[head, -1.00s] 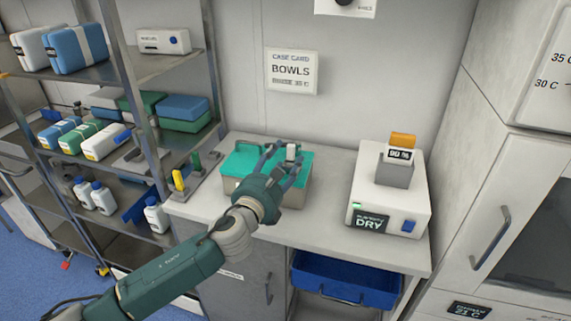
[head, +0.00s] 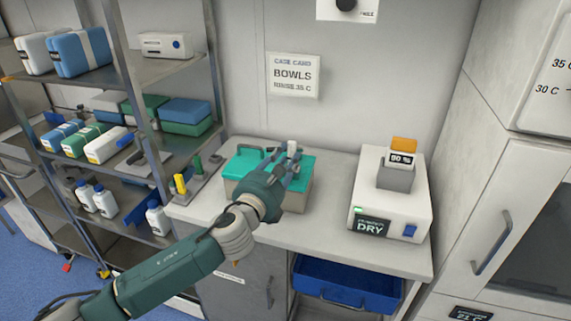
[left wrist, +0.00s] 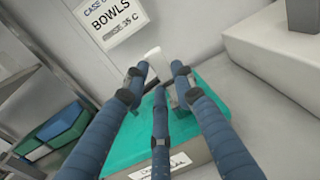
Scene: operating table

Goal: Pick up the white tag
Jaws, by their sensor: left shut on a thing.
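The white tag (head: 292,147) is a small pale piece at the fingertips of my left gripper (head: 290,158), above the teal-topped box (head: 245,163) on the counter. My left gripper is shut on the tag. In the left wrist view the tag (left wrist: 153,54) stands up between the blue fingers (left wrist: 160,76), with the teal lid (left wrist: 207,108) below. The fingers hide the tag's lower part, and I cannot tell how far it is from the lid. My right gripper is not in view.
A white device marked DRY (head: 408,210) with a grey block (head: 396,178) stands right of the box. A shelf rack (head: 145,68) with bottles and packs is at left. A blue bin (head: 345,285) sits below the counter (head: 330,215). A BOWLS card (head: 292,76) hangs behind.

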